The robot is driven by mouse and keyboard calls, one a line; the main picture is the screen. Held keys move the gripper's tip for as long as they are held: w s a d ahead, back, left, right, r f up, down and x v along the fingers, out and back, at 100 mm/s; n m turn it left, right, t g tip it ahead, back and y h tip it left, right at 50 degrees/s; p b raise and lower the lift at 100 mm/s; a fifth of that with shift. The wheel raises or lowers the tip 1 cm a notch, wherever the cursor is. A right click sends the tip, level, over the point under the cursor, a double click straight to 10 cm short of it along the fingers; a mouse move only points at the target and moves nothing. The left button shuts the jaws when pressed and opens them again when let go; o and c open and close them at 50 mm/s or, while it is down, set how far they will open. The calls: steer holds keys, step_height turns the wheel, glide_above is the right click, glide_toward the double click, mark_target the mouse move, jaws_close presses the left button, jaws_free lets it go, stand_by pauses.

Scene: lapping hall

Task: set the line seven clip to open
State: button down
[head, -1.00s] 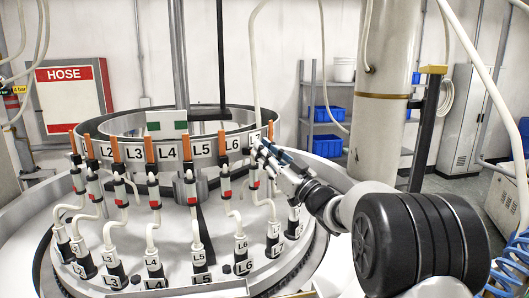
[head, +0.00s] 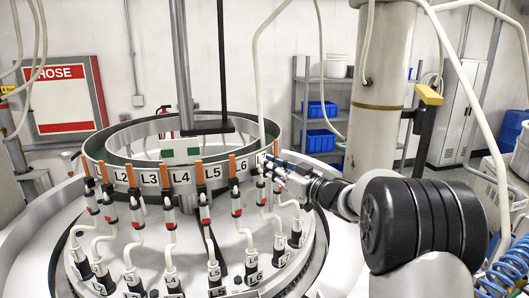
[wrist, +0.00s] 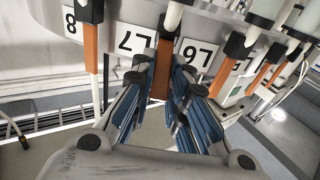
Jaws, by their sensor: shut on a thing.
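The line seven clip is an orange lever (wrist: 161,68) between the L7 label (wrist: 136,39) and the L6 label (wrist: 197,53) in the wrist view. My gripper (wrist: 163,86) has its blue-padded fingers on either side of this lever and is shut on it. In the head view my gripper (head: 268,167) reaches in from the right to the ring's right side. The top of the orange lever (head: 276,147) shows just above the fingers and looks upright. Its lower part and the L7 label are mostly hidden there by the gripper.
The labelled ring (head: 215,173) carries other orange clips, such as the one by L6 (head: 232,166), close beside my fingers. White hoses (head: 245,235) hang below each clip. A pillar (head: 378,90) and blue bins (head: 322,140) stand behind.

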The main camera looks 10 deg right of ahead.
steer(key=r+g+p, duration=0.1)
steer(key=p, duration=0.2)
steer(key=r+g+p, duration=0.1)
steer(key=p, duration=0.2)
steer(key=shift+w+a+h, duration=0.2)
steer(key=shift+w+h, duration=0.05)
steer(key=shift+h, duration=0.15)
steer(key=p, duration=0.2)
steer(key=g+h+p, duration=0.1)
steer(key=p, duration=0.1)
steer(key=shift+w+a+r, duration=0.1)
steer(key=shift+w+a, duration=0.05)
steer(key=shift+w, duration=0.15)
steer(key=shift+w+a+g+h+p, duration=0.2)
steer(key=shift+g+h+p, duration=0.1)
steer(key=shift+g+p, duration=0.4)
steer(key=shift+w+a+r+g+h+p, duration=0.15)
steer(key=shift+w+g+h+p, duration=0.2)
steer(key=shift+g+h, duration=0.4)
steer(key=c, duration=1.6)
jaws_free()
steer(key=shift+o, duration=0.2)
